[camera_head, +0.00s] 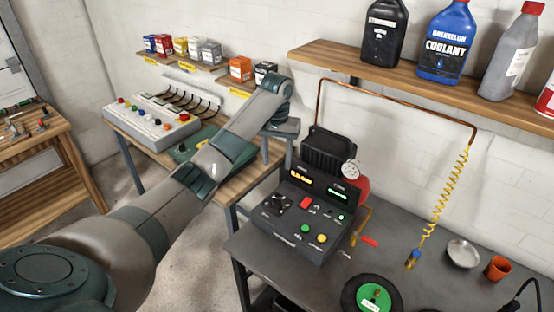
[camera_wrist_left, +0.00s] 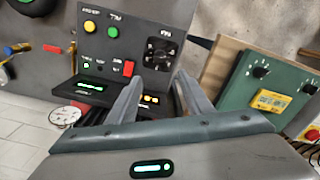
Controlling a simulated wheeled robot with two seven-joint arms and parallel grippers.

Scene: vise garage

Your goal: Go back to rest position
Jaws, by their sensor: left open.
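My left arm reaches across from the lower left in the head view. Its gripper (camera_head: 278,150) hangs beside the black control box (camera_head: 300,215), over the gap between the two tables. In the left wrist view the two grey fingers of this gripper (camera_wrist_left: 158,95) stand apart with nothing between them. The control box panel (camera_wrist_left: 118,50) lies beyond the fingers, with lit displays, a red switch and green and yellow buttons. Whether the fingers touch the box cannot be told. My right gripper is not in view.
A dark table (camera_head: 400,270) carries a green-centred disc (camera_head: 375,297), a metal bowl (camera_head: 463,253) and an orange cup (camera_head: 498,268). A wooden shelf (camera_head: 420,88) holds bottles above. A white button console (camera_head: 150,123) stands on the left bench. A yellow coiled hose (camera_head: 440,205) hangs at right.

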